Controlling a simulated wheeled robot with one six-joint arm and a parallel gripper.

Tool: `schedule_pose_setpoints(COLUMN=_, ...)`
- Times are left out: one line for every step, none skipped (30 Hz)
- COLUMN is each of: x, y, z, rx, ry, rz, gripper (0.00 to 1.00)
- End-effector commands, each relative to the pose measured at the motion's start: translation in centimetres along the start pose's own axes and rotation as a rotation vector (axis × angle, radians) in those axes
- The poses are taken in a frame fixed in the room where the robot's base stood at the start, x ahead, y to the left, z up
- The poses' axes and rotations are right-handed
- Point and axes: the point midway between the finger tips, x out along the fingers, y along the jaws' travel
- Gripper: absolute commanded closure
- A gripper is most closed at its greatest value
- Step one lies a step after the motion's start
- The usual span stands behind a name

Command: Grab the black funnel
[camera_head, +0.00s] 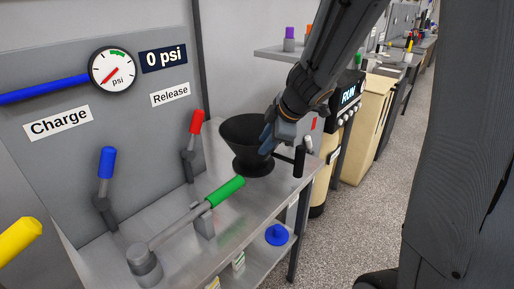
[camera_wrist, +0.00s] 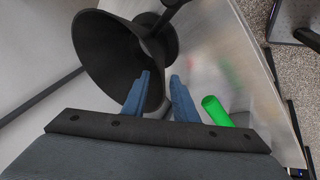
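The black funnel (camera_head: 248,140) stands upright on the metal bench, wide mouth up, on a round base. Its black side handle (camera_head: 298,161) sticks out to the right. In the wrist view the funnel (camera_wrist: 108,55) fills the upper left, with its handle arm running to the top edge. My gripper (camera_head: 267,138) is at the funnel's right side, by the rim in the head view. In the wrist view my gripper's (camera_wrist: 160,74) blue fingertips are apart, with part of the funnel's lower body and base beyond them. Whether they touch the funnel is unclear.
A lever with a green grip (camera_head: 225,191) lies in front of the funnel; the green grip also shows in the wrist view (camera_wrist: 217,110). Red (camera_head: 197,122) and blue (camera_head: 107,162) levers stand by the gauge panel. A blue reel-like item (camera_head: 277,235) is on the lower shelf.

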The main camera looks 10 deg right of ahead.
Motion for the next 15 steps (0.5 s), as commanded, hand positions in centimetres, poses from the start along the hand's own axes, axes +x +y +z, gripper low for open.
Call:
schedule_pose_setpoints(x=0.8, y=-0.1, z=0.1, rx=-0.001, ry=0.0, rz=-0.002, gripper=0.74)
schedule_pose_setpoints(x=1.2, y=-0.1, z=0.1, rx=-0.002, ry=0.0, rz=-0.002, gripper=0.74)
schedule_pose_setpoints(x=1.6, y=-0.1, z=0.0, rx=-0.001, ry=0.0, rz=-0.002, gripper=0.74)
schedule_pose_setpoints(x=1.8, y=-0.2, z=0.0, rx=0.0, ry=0.0, rz=-0.002, gripper=0.74)
schedule_pose_setpoints(x=2.1, y=-0.2, z=0.0, rx=0.0, ry=0.0, rz=-0.002, gripper=0.74)
schedule_pose_setpoints(x=2.5, y=-0.2, z=0.0, rx=0.0, ry=0.0, rz=-0.002, gripper=0.74)
schedule_pose_setpoints(x=2.9, y=-0.2, z=0.0, rx=0.0, ry=0.0, rz=-0.002, gripper=0.74)
schedule_pose_setpoints(x=3.4, y=-0.3, z=0.1, rx=0.0, ry=0.0, rz=-0.002, gripper=0.74)
schedule_pose_setpoints(x=4.0, y=-0.4, z=0.1, rx=0.0, ry=0.0, rz=-0.002, gripper=0.74)
schedule_pose_setpoints(x=4.5, y=-0.4, z=0.1, rx=0.0, ry=-0.001, rz=-0.002, gripper=0.74)
schedule_pose_setpoints(x=5.0, y=-0.4, z=0.1, rx=0.001, ry=-0.001, rz=-0.001, gripper=0.74)
schedule_pose_setpoints(x=5.5, y=-0.4, z=0.1, rx=-0.001, ry=-0.001, rz=-0.001, gripper=0.74)
schedule_pose_setpoints(x=5.8, y=-0.3, z=0.1, rx=-0.001, ry=-0.001, rz=0.0, gripper=0.74)
schedule_pose_setpoints(x=6.1, y=-0.3, z=0.0, rx=0.0, ry=-0.001, rz=0.0, gripper=0.74)
schedule_pose_setpoints(x=6.5, y=-0.3, z=0.0, rx=0.001, ry=-0.001, rz=0.0, gripper=0.74)
